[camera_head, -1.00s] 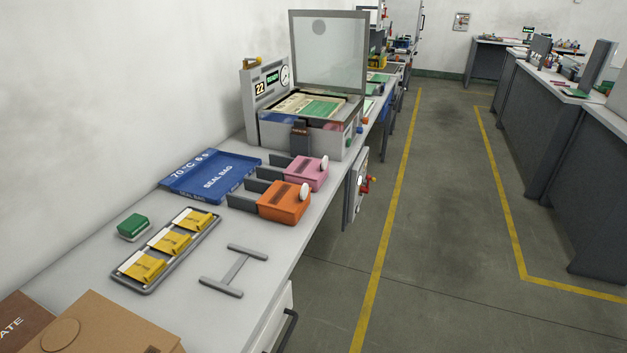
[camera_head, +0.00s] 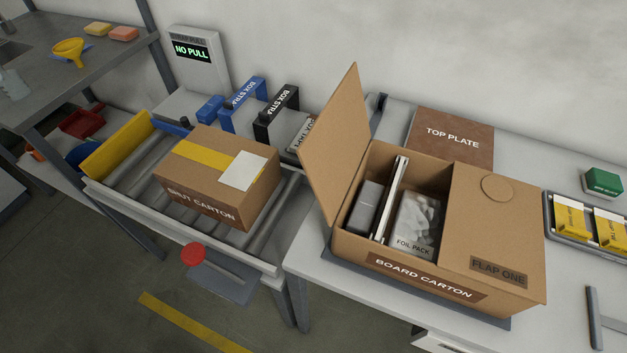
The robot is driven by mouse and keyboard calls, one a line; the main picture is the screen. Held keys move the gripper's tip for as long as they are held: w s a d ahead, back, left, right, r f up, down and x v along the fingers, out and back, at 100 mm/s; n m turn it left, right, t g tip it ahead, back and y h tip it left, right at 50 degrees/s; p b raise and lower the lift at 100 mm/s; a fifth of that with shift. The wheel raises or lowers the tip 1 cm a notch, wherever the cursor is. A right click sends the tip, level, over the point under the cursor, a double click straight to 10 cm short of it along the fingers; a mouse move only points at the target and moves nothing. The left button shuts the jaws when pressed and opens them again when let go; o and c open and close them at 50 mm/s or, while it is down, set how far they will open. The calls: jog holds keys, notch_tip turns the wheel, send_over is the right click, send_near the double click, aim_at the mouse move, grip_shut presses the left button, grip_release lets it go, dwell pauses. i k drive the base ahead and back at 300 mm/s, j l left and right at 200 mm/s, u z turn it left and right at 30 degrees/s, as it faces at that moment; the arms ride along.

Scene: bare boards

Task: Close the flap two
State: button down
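The board carton (camera_head: 408,270) stands on the worktop at the centre right. Its right flap, marked FLAP ONE (camera_head: 498,230), lies flat over the right half of the opening. The left flap (camera_head: 338,145), the only other flap I see, stands up and leans outward to the left; I can read no label on it. Through the open left half I see a silvery foil pack (camera_head: 413,222), a grey block (camera_head: 368,205) and upright pale boards (camera_head: 391,200). My gripper is not in view.
A shut carton (camera_head: 212,185) sits on a roller conveyor (camera_head: 140,175) to the left. A brown top plate (camera_head: 452,137) lies behind the board carton. Blue and black strap units (camera_head: 240,105) stand behind the conveyor. A tray of yellow packs (camera_head: 573,218) and a green block (camera_head: 603,182) are at right.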

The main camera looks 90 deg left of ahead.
aim_at(332, 150)
jog(key=u, duration=0.4)
jog(key=i+j+u, duration=0.1)
jog(key=u, duration=0.7)
jog(key=i+j+u, duration=0.1)
jog(key=u, duration=0.3)
jog(key=k+j+u, duration=0.1)
jog(key=j+u, duration=0.15)
jog(key=u, duration=0.25)
jog(key=j+u, duration=0.25)
jog(key=u, duration=0.2)
